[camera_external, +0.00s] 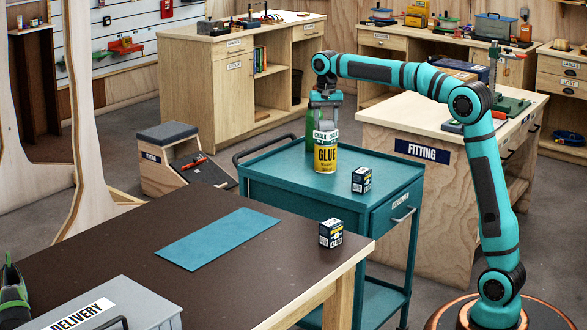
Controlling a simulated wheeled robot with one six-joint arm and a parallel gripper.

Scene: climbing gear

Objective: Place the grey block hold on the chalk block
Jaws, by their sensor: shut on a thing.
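My gripper (325,103) is over the teal trolley, pointing down, shut on a small grey thing that looks like the grey block hold (326,116). The jaws partly hide it. The glue tin stands upright on the trolley top (285,180).
A green bottle (311,127) stands close behind the tin. A small dark box (361,180) is at the trolley's right; another (331,233) is on the dark table (240,275) near a teal mat (218,238). The grey delivery box (120,305) is front left. The trolley's left part is clear.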

